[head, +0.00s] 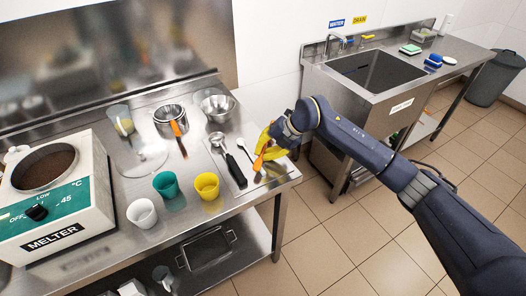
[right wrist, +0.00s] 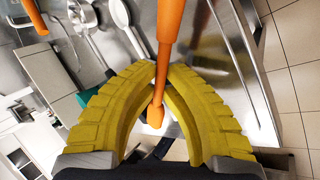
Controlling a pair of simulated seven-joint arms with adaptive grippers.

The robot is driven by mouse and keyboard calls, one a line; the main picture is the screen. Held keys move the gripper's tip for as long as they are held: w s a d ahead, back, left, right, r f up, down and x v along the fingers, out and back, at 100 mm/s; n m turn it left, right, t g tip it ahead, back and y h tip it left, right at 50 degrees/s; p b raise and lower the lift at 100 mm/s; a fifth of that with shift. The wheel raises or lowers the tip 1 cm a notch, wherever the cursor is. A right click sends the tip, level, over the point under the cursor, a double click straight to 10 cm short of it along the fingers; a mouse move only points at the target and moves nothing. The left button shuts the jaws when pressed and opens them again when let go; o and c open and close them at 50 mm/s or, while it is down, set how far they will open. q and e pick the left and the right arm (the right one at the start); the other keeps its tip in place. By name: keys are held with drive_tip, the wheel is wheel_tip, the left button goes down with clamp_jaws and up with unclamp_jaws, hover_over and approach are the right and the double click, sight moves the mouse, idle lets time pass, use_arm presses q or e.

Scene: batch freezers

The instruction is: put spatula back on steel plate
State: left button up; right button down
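My right gripper (head: 266,146), with yellow fingers, is over the right end of the steel counter. It also shows in the right wrist view (right wrist: 160,75), where the fingers close around the orange spatula (right wrist: 168,25). The spatula's orange end also shows below the fingers in the head view (head: 258,164). A flat steel plate (head: 274,173) seems to lie under the gripper, partly hidden by it. I cannot tell whether the spatula touches it. My left gripper is not in view.
A black-handled scoop (head: 236,170) and a pale spoon (head: 244,147) lie just left of the gripper. Yellow (head: 207,186), green (head: 167,185) and white (head: 142,213) cups stand nearer the front. The sink (head: 375,75) is to the right.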

drive_tip(key=shift+f, duration=0.6)
drive_tip(key=c, duration=1.6)
unclamp_jaws()
drive_tip(key=shift+o, duration=0.2)
drive_tip(key=shift+f, duration=0.1)
drive_tip(key=shift+d+r, duration=0.1)
drive_tip(key=shift+r, duration=0.25)
drive_tip(key=v, duration=1.2)
drive_tip(key=shift+r, duration=0.35)
